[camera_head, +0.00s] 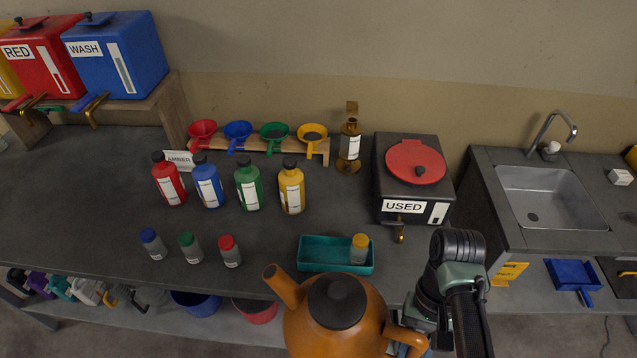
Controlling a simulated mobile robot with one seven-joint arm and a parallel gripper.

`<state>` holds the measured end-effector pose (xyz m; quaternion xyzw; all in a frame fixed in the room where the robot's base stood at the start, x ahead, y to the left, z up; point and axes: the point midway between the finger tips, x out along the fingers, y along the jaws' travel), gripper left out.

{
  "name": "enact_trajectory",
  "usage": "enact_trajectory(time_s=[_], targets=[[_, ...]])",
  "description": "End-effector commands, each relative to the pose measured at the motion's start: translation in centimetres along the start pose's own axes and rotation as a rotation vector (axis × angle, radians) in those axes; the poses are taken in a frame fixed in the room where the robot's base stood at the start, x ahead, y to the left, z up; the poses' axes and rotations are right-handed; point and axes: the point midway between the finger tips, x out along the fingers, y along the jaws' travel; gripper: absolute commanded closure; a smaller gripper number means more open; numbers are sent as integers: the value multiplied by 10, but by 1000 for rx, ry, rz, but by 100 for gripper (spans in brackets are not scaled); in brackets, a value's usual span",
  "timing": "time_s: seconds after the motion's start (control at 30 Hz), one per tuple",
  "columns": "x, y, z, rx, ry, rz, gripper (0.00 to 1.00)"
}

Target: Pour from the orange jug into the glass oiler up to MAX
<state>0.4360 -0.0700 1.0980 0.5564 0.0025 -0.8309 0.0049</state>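The orange jug (325,322) is large and close at the bottom middle, with a dark lid and its spout pointing up and left. It is roughly upright in front of the bench edge, with nothing seen beneath it. My gripper (412,328) is at the jug's handle on the right and appears shut on it; the fingertips are mostly hidden. What seems to be the glass oiler (349,147), brownish with brass parts and a white label strip, stands at the back of the bench. Its MAX mark and fill level are too small to read.
A black USED box (412,178) with a red lid stands right of the oiler. A funnel rack (262,145) is left of it. Several coloured bottles (249,184) and a teal tray (313,252) with a yellow-capped bottle stand nearer. Bare bench lies left.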

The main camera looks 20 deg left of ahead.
Motion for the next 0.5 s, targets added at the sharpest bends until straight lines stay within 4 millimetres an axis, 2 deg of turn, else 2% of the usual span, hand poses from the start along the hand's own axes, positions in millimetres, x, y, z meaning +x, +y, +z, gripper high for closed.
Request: enact_trajectory(time_s=[0.3, 0.5], targets=[[-67, 4, -43, -26, 5, 9, 100], [-99, 7, -59, -26, 3, 5, 100]])
